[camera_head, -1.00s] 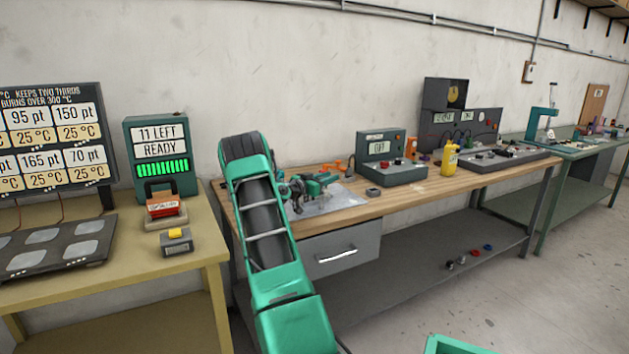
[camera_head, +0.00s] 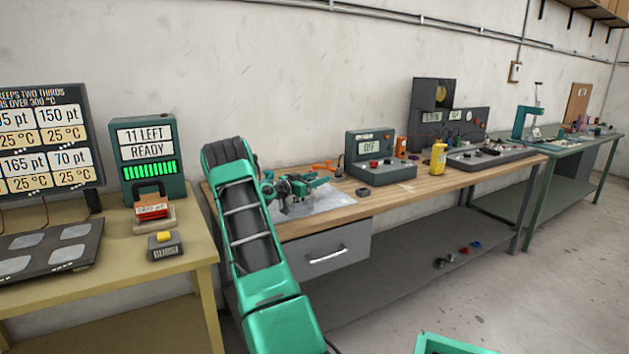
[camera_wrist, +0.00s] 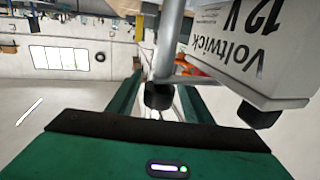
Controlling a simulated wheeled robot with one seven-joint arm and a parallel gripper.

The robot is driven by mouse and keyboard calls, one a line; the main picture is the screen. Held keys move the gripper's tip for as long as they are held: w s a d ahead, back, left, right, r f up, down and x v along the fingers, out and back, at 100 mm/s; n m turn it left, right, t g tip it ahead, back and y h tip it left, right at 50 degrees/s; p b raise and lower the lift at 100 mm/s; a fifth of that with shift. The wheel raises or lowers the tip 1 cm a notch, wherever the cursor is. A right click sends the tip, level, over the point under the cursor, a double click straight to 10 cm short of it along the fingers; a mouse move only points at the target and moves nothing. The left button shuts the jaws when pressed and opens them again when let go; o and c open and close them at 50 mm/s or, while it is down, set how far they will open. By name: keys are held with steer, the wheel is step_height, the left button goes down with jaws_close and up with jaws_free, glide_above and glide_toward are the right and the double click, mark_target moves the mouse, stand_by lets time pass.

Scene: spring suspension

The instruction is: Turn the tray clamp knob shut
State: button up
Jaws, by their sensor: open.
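In the wrist view a black knob-like end (camera_wrist: 158,96) on a grey metal rod lies between the two green fingers of my gripper (camera_wrist: 162,110), which stand apart. I see no clear contact, and I cannot tell for sure that this is the tray clamp knob. A pale box marked "Voltwick 12 V" (camera_wrist: 240,50) shows upside down at the right, with another black piece (camera_wrist: 260,115) at its corner. In the head view my arm reaches over the wooden bench; my gripper cannot be clearly separated from the green and dark parts (camera_head: 300,185) on a grey mat.
The wooden bench (camera_head: 405,190) carries a meter box reading "OFF" (camera_head: 366,145) and a yellow bottle (camera_head: 438,158). A tan table (camera_head: 195,235) at the left holds a green display (camera_head: 148,180) and a red-topped block (camera_head: 152,208). Floor at the right is mostly clear.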

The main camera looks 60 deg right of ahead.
steer(key=v, duration=1)
steer(key=shift+w+a, duration=0.1)
steer(key=shift+a, duration=0.1)
steer(key=shift+a+r, duration=0.2)
steer(key=shift+a, duration=0.1)
steer(key=s+a+n+t+y, duration=0.2)
steer(key=s+a+n+y, duration=0.3)
steer(key=a, duration=1.3)
steer(key=s+a+f+n+t+y, duration=0.1)
steer(key=s+a+n+y, duration=0.4)
steer(key=a, duration=1.3)
steer(key=s+a+f+n+t+y, duration=0.1)
steer(key=s+a+n+t+y, duration=0.2)
steer(key=s+a, duration=0.8)
steer(key=a+n+y, duration=0.2)
steer(key=a+y, duration=0.2)
steer(key=a, duration=0.3)
steer(key=shift+s+n, duration=0.25)
steer(key=shift+n, duration=0.15)
